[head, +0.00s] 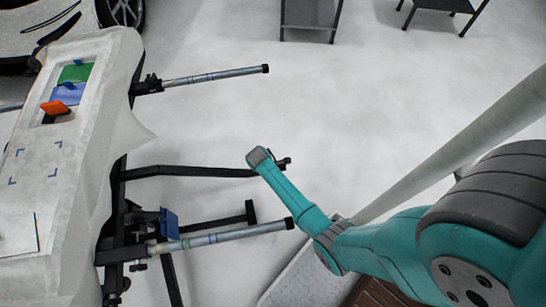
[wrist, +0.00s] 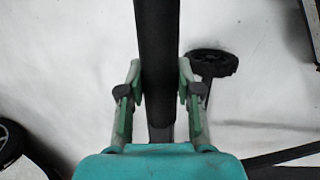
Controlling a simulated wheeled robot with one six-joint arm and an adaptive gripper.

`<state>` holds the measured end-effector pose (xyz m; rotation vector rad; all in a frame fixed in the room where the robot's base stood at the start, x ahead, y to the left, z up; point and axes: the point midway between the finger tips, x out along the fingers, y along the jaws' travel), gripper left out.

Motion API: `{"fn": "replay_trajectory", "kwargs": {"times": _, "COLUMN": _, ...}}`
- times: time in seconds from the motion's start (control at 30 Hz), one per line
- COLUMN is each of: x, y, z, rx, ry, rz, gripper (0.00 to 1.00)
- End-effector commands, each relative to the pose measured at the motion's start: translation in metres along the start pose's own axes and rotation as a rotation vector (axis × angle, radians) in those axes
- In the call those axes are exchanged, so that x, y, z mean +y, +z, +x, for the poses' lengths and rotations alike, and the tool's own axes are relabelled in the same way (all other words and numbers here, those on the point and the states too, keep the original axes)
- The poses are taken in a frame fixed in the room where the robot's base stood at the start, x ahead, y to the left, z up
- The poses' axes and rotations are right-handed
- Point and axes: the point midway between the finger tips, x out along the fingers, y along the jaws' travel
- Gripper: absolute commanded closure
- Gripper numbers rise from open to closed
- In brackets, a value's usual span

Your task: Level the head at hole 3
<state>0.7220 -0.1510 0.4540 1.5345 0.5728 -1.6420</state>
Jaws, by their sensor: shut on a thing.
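My gripper (wrist: 159,78) is shut on a dark bar (wrist: 157,35) in the wrist view, one finger on each side. The bar runs upright through the picture. In the head view the end of my arm is above the floor, right of the stand (head: 113,240); the fingers are mostly hidden there. A black bar (head: 190,171) of the stand reaches toward my arm's end, with a small dark knob (head: 285,162) just beyond it. I cannot tell if this is the held bar. No numbered hole can be made out, and I cannot judge whether the head is level.
Two grey tubes with black tips, an upper one (head: 215,76) and a lower one (head: 225,236), stick out from the stand. A draped panel (head: 85,150) bears green and blue pieces and an orange tool (head: 56,107). Open floor (head: 340,110) lies to the right.

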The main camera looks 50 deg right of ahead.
Motion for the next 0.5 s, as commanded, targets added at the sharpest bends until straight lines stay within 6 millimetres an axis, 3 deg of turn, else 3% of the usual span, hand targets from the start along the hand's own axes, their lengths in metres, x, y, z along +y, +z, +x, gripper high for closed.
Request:
{"fn": "replay_trajectory", "kwargs": {"times": 0.13, "x": -0.0016, "y": -0.0056, "z": -0.0103, "rx": -0.009, "ry": 0.008, "rz": -0.001, "gripper": 1.0}}
{"fn": "replay_trajectory", "kwargs": {"times": 0.43, "x": -0.002, "y": -0.0056, "z": -0.0109, "rx": -0.01, "ry": 0.006, "rz": 0.001, "gripper": 1.0}}
{"fn": "replay_trajectory", "kwargs": {"times": 0.47, "x": -0.002, "y": -0.0055, "z": -0.0108, "rx": -0.01, "ry": 0.006, "rz": 0.001, "gripper": 0.59}}
{"fn": "replay_trajectory", "kwargs": {"times": 0.5, "x": -0.002, "y": -0.0055, "z": -0.0108, "rx": -0.011, "ry": 0.006, "rz": 0.001, "gripper": 0.49}}
